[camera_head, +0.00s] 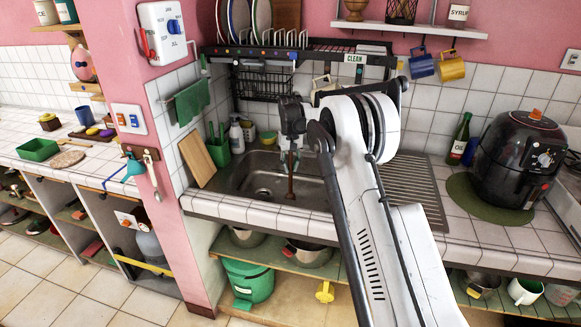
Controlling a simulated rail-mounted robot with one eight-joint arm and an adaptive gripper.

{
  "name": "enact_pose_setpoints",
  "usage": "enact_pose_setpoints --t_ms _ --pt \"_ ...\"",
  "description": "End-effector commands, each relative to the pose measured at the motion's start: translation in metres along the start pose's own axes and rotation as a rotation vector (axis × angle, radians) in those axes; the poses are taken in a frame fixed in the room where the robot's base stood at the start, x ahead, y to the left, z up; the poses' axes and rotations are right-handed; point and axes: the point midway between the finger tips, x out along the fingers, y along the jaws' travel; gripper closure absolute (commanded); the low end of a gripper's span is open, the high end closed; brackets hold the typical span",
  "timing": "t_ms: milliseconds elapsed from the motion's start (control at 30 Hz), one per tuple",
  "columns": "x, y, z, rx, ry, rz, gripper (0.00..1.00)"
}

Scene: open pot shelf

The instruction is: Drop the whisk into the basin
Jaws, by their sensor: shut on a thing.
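My gripper (292,150) is over the sink basin (252,176), reaching in from the front right. It is shut on a thin, dark brown thing that hangs upright from it, which I take to be the whisk (291,180). Its lower end shows against the basin's interior, near the front. I cannot tell whether it touches the basin floor. No whisk wires can be made out. My arm hides the right part of the basin.
A cutting board (197,160) and a green utensil holder (216,144) stand left of the basin. A dish rack (318,47) hangs above. The ribbed drainboard (412,185) to the right is clear. A black air fryer (517,160) stands on the right counter.

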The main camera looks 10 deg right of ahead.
Motion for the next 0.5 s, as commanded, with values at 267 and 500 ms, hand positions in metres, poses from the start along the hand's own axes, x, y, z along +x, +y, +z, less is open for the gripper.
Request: enact_pose_setpoints --t_ms 267,500 --pt "0.0086 0.0 0.0 0.0 0.0 0.0 1.0" --pt "0.0113 0.0 0.0 0.0 0.0 0.0 1.0"
